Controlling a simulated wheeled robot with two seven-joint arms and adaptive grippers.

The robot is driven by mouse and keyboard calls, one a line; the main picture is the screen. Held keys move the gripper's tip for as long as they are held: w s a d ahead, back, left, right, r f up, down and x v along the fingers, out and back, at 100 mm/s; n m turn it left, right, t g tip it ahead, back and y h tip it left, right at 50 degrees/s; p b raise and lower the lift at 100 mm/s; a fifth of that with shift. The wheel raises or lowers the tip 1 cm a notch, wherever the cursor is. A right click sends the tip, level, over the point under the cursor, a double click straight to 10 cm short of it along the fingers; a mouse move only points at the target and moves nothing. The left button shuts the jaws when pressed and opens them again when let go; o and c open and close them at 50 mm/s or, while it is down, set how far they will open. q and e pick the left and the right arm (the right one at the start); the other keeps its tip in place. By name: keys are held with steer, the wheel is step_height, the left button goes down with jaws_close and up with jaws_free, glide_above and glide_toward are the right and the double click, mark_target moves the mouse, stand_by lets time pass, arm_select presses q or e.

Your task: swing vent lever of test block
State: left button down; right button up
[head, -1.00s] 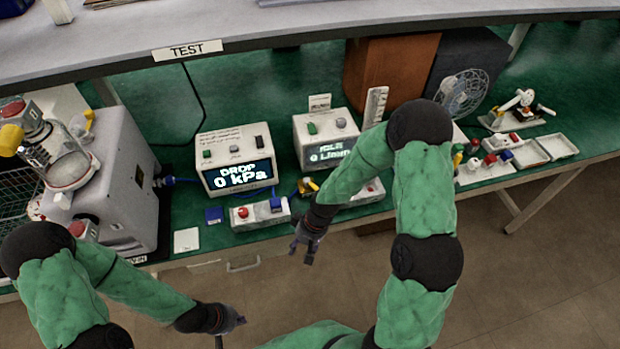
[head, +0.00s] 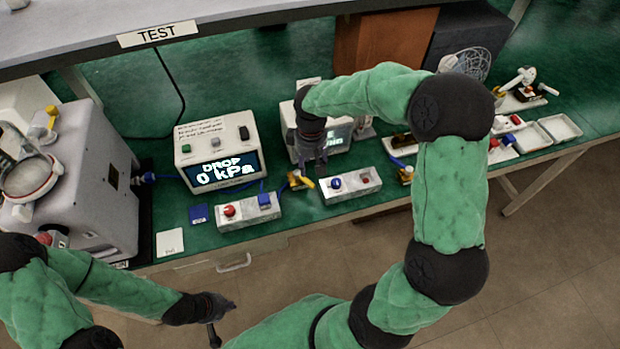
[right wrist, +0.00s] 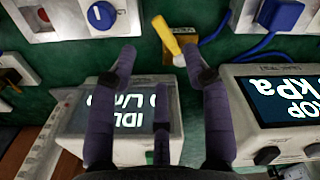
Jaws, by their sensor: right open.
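The yellow vent lever (head: 308,183) sits on a small brass block (head: 292,184) between two grey blocks at the bench front. In the right wrist view the yellow lever (right wrist: 163,33) stands out from the brass block (right wrist: 188,40), with a blue hose beside it. My right gripper (head: 312,164) is open just behind and above the lever. In the right wrist view the right gripper's fingertips (right wrist: 160,52) lie on either side of the lever's end, seemingly not touching it. My left gripper (head: 222,322) hangs in front of the bench, away from the lever; its jaw opening is unclear.
A box reading DROP 0 kPa (head: 219,152) stands left of the lever. A second display box (head: 338,137) is partly hidden behind my right arm. Grey blocks with a red button (head: 230,210) and a blue knob (head: 336,183) flank the lever. White trays (head: 558,127) lie at right.

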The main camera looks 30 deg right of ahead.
mark_target(305, 181)
step_height(305, 181, down, 8)
steer(key=shift+r+b, duration=0.15)
steer(key=shift+b, duration=0.9)
jaws_close()
